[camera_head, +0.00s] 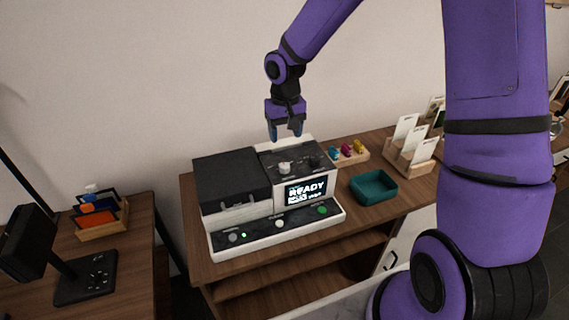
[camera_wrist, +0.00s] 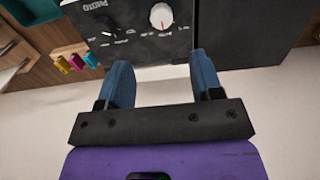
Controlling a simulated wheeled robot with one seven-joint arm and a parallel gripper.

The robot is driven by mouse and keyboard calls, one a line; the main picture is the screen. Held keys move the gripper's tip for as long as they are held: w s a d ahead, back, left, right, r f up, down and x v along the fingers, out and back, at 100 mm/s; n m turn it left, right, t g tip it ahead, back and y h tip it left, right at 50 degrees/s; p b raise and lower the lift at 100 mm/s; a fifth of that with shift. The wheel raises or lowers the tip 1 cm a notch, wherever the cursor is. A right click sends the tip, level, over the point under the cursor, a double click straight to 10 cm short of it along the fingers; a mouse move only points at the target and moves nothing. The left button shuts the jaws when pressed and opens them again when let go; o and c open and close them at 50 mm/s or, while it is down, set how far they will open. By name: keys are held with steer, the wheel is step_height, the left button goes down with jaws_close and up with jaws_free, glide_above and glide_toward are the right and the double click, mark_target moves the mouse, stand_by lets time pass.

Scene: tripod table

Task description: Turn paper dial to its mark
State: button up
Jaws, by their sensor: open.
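A white round dial (camera_head: 284,168) with a red pointer line sits on the dark top panel of a printer-like machine (camera_head: 262,232). The dial also shows in the wrist view (camera_wrist: 161,16), beyond and between my fingertips. A darker knob (camera_head: 314,162) sits to its right in the head view. I cannot read which is labelled paper, nor make out the target mark. My gripper (camera_head: 285,133) points down above the machine's back edge, apart from the dials. In the wrist view its two blue fingers (camera_wrist: 161,66) are spread with nothing between them.
The machine's screen (camera_head: 306,191) reads READY, with several buttons along the front. A teal tray (camera_head: 374,187) stands to the right, and a wooden holder with small coloured items (camera_head: 347,152) behind. A wall is close behind my gripper. A card rack (camera_head: 410,153) is further right.

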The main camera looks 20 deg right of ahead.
mark_target(285, 165)
step_height(285, 165, down, 11)
steer(key=shift+a+f, duration=0.1)
stand_by(0.5)
steer(key=c, duration=0.9)
steer(key=shift+n, duration=0.4)
steer(key=n, duration=0.3)
steer(key=shift+n, duration=2.5)
